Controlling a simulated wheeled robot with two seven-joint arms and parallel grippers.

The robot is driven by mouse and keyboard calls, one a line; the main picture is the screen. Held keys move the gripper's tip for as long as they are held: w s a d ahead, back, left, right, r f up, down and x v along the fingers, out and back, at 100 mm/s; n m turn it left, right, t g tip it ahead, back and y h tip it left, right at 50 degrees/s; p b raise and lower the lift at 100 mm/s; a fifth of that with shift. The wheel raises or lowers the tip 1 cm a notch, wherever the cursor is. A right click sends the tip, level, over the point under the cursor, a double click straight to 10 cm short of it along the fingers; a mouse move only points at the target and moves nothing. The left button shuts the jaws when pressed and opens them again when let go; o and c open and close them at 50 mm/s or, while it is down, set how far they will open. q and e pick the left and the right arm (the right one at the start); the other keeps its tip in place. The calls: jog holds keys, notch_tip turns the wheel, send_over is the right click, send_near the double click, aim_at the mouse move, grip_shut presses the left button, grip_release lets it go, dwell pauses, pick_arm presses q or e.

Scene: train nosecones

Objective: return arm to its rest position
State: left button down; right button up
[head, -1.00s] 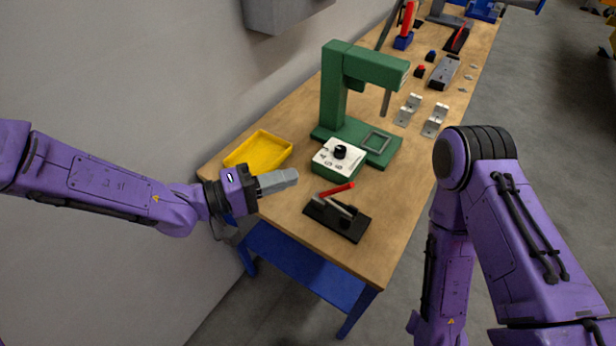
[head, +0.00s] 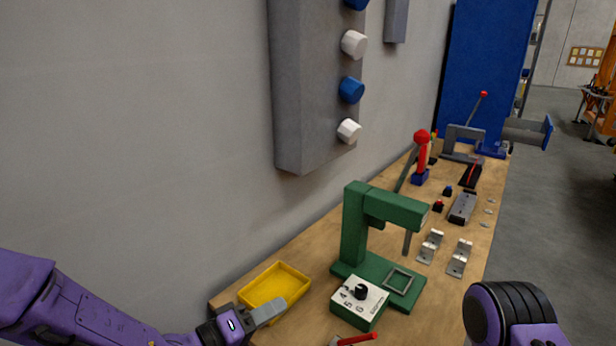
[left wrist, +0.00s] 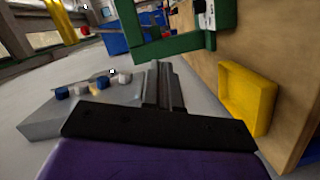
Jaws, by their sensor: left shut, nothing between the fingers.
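My left gripper (head: 268,313) comes in from the lower left in the head view, at the near left end of the wooden workbench. Its grey fingers are shut and empty, in front of the yellow tray (head: 297,293) and seemingly above the bench. In the left wrist view the closed fingers (left wrist: 161,72) point up the picture, with the yellow tray (left wrist: 262,98) to their right, apart from them. My right arm shows at the lower right of the head view; its gripper is out of the frame.
A green press (head: 355,225) with a numbered dial box (head: 358,303) stands right of the tray. A red-handled tool (head: 357,339) is at the bottom edge. A grey wall panel (head: 305,90) with blue and white knobs hangs above. Metal brackets (head: 458,258) sit farther along.

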pick_arm(q)
jog(key=s+a+f+n+y+b, duration=0.15)
jog(key=a+f+y, duration=0.4)
jog(key=f, duration=0.55)
jog(key=s+a+f+n+y+b, duration=0.1)
jog(key=s+a+f+n+y, duration=0.15)
jog(key=a+f+y, duration=0.55)
jog(key=s+a+f+g+y+b, duration=0.1)
jog(key=s+a+f+g+b, duration=0.1)
jog(key=s+f, duration=0.7)
jog(key=s+a+f+g+y+b, duration=0.1)
jog(key=s+a+f+g, duration=0.4)
jog(key=s+f, duration=0.5)
jog(key=s+a+b, duration=0.1)
jog(key=s+a, duration=0.1)
jog(key=s, duration=0.1)
jog(key=shift+s+a+f+m+g+y, duration=0.25)
jog(key=shift+a+m+g+y, duration=0.05)
jog(key=shift+y, duration=0.05)
jog(key=shift+s, duration=0.1)
